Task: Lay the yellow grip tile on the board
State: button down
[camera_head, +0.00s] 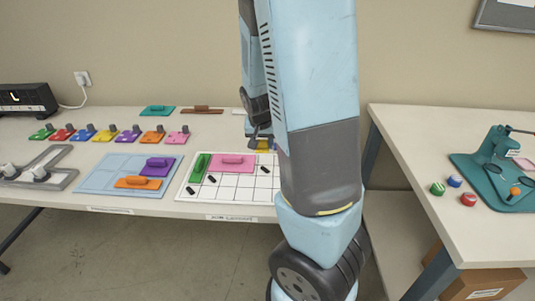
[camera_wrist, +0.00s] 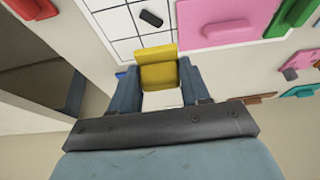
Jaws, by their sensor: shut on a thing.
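The yellow grip tile (camera_wrist: 158,66) is between the fingers of my gripper (camera_wrist: 161,84) in the wrist view, at the edge of the gridded board. In the head view only a bit of yellow (camera_head: 264,146) shows beside my gripper (camera_head: 260,138), near the board's far right part. My arm hides the rest. The white board with black grid lines (camera_head: 228,194) lies on the table. A green tile (camera_head: 200,167) and a pink tile (camera_head: 232,164) lie on its far left part. Small black pieces also lie on it. I cannot tell whether the yellow tile touches anything.
A blue board (camera_head: 98,180) with purple and orange tiles lies left of the gridded board. Several small coloured tiles stand in a row behind. A red piece (camera_wrist: 32,8) shows in the wrist view. A second table (camera_head: 420,135) stands right, across a gap.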

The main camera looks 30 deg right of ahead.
jog(key=shift+w+d+f, duration=0.55)
jog(key=shift+w+d, duration=0.3)
jog(key=shift+w, duration=0.05)
send_over(267, 159)
jog(key=s+a, duration=0.1)
notch_tip(267, 159, down, 5)
jog(key=shift+f, duration=0.15)
jog(key=shift+w+d+f, duration=0.15)
jog(key=shift+w+f, duration=0.05)
jog(key=shift+f, duration=1.7)
jog(key=shift+s+f, duration=0.15)
jog(key=shift+f, duration=0.15)
